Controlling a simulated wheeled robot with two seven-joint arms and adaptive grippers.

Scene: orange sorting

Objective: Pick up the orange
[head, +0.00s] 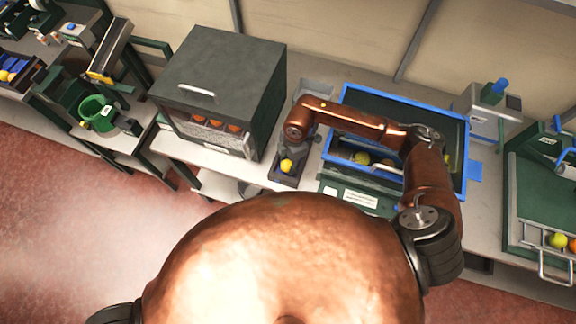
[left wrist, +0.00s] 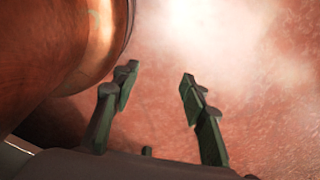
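A yellow-orange fruit (head: 287,166) shows at a dark stand (head: 283,180) on the bench in the head view. My right arm reaches left across the blue-rimmed crate (head: 345,94), and its wrist bends down just above this fruit. My right gripper (head: 292,154) is small and dark there, close to the fruit; whether its fingers touch or hold it cannot be told. More round fruits (head: 361,157) lie in the crate, partly hidden by my forearm. My left gripper (left wrist: 159,80) is open and empty in the left wrist view, with red floor behind it.
A dark box (head: 222,75) with orange fruits behind its front window stands left of the stand. A grey device with a blue-capped bottle (head: 495,92) is right of the crate. Another green tray (head: 535,205) holds fruits at far right. Red floor lies open at left.

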